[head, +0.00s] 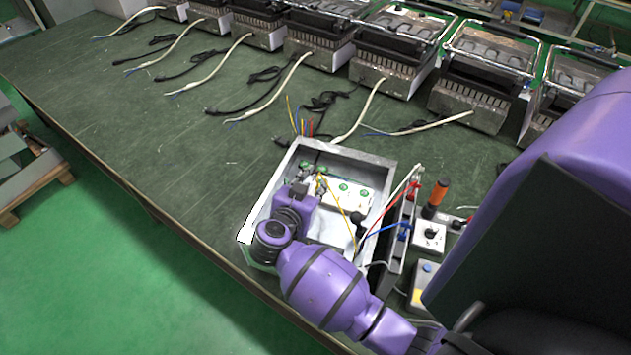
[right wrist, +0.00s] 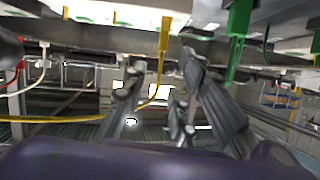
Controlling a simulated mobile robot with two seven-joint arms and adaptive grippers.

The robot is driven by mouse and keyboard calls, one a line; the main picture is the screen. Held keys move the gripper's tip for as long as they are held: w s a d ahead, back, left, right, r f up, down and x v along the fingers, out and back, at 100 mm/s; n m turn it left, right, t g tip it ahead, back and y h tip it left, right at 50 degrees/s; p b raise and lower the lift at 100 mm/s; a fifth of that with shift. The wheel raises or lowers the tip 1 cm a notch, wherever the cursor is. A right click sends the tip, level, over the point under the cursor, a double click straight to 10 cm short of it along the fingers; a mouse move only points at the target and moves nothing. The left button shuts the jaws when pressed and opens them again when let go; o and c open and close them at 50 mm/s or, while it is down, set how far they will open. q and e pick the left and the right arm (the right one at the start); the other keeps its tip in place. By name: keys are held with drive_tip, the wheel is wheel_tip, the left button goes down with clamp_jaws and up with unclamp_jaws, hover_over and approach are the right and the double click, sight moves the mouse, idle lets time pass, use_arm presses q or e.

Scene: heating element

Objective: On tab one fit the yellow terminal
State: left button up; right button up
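The yellow terminal (right wrist: 165,38) hangs upright below the edge of a white block (right wrist: 125,10) in the right wrist view. Its yellow wire (right wrist: 152,98) curves down and left between my right gripper's fingers. I cannot tell whether the terminal is seated on a tab, or which tab is tab one. My right gripper (right wrist: 157,85) has its fingers spread apart below the terminal, with no grip on it. In the head view the right gripper (head: 312,183) is inside the metal box (head: 385,162), beside the white block (head: 348,194). My left gripper is not in view.
Green terminals (right wrist: 239,38) hang to the right of the yellow one.

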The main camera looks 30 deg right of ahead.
drive_tip(key=v, duration=1)
drive_tip(key=shift+s+a, duration=0.15)
drive_tip(key=shift+a, duration=0.1)
drive_tip(key=shift+r, duration=0.1)
